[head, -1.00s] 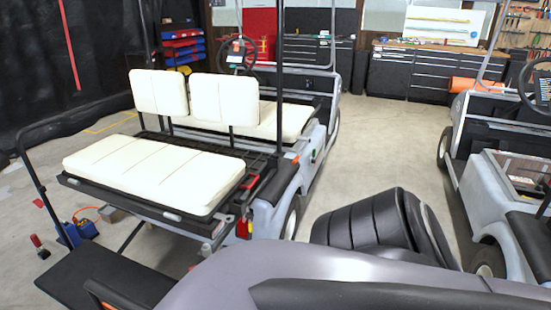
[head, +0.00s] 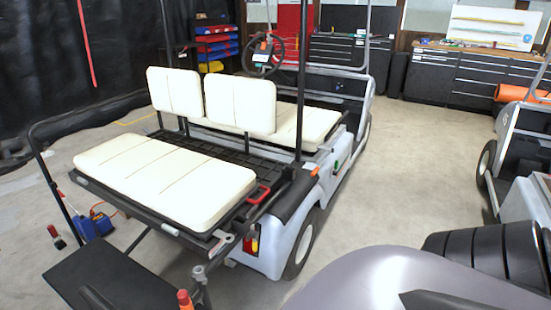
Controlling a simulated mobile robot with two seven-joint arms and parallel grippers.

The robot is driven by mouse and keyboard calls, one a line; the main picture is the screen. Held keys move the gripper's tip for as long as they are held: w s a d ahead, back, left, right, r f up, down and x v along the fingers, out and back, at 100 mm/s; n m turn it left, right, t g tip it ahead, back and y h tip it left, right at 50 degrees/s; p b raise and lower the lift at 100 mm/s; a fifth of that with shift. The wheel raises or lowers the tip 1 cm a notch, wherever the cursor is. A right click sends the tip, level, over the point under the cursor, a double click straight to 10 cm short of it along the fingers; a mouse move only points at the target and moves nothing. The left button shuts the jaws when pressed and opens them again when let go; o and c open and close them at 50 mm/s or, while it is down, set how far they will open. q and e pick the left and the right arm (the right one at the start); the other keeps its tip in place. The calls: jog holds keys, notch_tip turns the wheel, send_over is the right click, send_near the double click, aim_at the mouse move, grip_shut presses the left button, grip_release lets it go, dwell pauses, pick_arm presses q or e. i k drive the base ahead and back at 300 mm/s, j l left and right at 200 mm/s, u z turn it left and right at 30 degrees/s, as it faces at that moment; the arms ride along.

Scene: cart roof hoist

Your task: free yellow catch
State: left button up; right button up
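The golf cart (head: 320,190) with cream seats stands left of centre, its rear toward me. The rear cream cushion (head: 165,178) lies on a black deck. A red handle (head: 258,195) shows at the deck's right edge. Below it is a red and yellow light-like part (head: 252,241) on the rear corner. I cannot make out a separate yellow catch for certain. Neither of my grippers is in view.
A black footboard (head: 105,280) juts out at the lower left, with a red-topped post (head: 186,300) beside it. A blue box (head: 93,225) sits on the floor at left. Another cart (head: 520,150) stands at right. Clear floor (head: 415,160) lies between the carts.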

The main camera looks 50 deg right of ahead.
aim_at(254, 234)
jog(key=l+z, duration=0.2)
jog(key=l, duration=0.55)
jog(key=i+l, duration=0.1)
jog(key=l, duration=1.8)
jog(key=u, duration=0.3)
jog(key=l+u, duration=0.6)
jog(key=u, duration=0.25)
jog(key=l+u, duration=0.2)
jog(key=l, duration=0.2)
jog(key=k+l+u, duration=0.15)
jog(key=l, duration=0.2)
jog(key=k+l+u, duration=0.1)
jog(key=l, duration=0.25)
jog(key=k+l, duration=0.1)
jog(key=l, duration=0.3)
jog(key=u, duration=0.05)
